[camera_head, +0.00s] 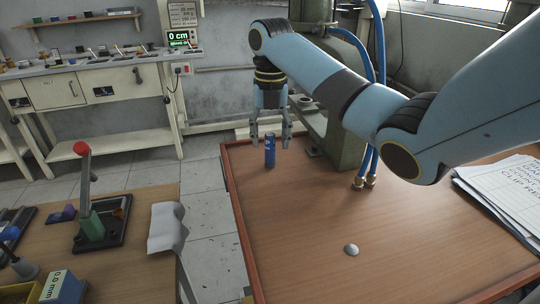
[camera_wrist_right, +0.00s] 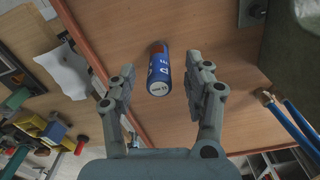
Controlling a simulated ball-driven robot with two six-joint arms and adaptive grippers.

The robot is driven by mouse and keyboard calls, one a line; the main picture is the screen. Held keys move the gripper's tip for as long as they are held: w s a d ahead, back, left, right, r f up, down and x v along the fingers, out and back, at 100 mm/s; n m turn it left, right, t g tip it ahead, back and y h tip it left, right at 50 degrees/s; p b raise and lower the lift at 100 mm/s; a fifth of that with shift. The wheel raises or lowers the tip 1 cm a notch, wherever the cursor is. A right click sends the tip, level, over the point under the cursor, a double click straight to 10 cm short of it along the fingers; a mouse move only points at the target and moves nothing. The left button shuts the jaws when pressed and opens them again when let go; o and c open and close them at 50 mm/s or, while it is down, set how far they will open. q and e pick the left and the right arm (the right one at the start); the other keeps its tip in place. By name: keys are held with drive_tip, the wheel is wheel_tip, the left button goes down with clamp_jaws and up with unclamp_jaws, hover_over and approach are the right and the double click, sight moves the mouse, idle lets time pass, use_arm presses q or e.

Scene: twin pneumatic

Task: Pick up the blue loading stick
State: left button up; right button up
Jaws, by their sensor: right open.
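The blue loading stick (camera_head: 270,150) stands upright on the brown table near its left edge, by the green machine column. It also shows in the right wrist view (camera_wrist_right: 160,72), seen from above, between the two fingers but farther out. My right gripper (camera_head: 270,138) is open with its fingers pointing down, around or just above the top of the stick. In the right wrist view the right gripper (camera_wrist_right: 160,85) has clear gaps between each finger and the stick. My left gripper is in neither view.
The table has a raised red-brown rim (camera_head: 238,222). A green machine column (camera_head: 342,135) stands close on the right, with blue hoses (camera_head: 365,165) in front. A small metal disc (camera_head: 351,249) and papers (camera_head: 503,190) lie on the table. Its front middle is mostly clear.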

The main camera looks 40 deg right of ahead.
sight(270, 150)
drive_tip(key=shift+a+f, duration=0.1)
drive_tip(key=shift+f, duration=1.9)
clamp_jaws()
